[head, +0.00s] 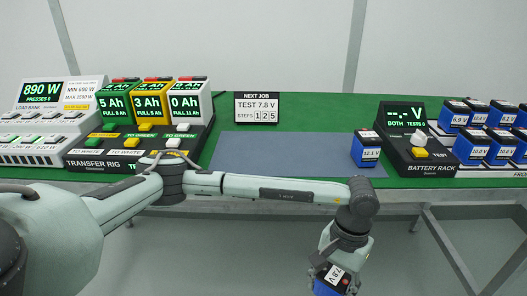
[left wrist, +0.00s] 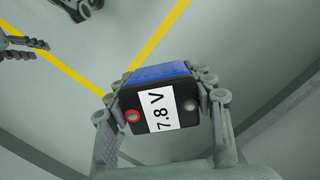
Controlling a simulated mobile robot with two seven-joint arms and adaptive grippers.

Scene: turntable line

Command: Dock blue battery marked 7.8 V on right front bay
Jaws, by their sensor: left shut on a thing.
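The blue battery marked 7.8 V (left wrist: 155,72) has a black top with a white label and a red-ringed terminal. My left gripper (head: 338,276) is shut on it, with a finger on each side in the left wrist view. In the head view the battery (head: 324,289) hangs low in front of the table, partly cut off by the bottom edge. The battery rack console (head: 404,165) stands at the right of the table, with a blank voltage display and a yellow TEST button. I cannot make out its right front bay. My right gripper (left wrist: 38,32) shows at the left wrist view's top left, open and empty.
A blue battery marked 12.1 V (head: 367,153) stands on the blue-grey mat (head: 270,150), otherwise clear. Several blue batteries (head: 472,151) stand at the far right. The transfer rig (head: 110,159) and load bank (head: 40,150) fill the left. The table's front edge (head: 420,183) lies behind my left forearm.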

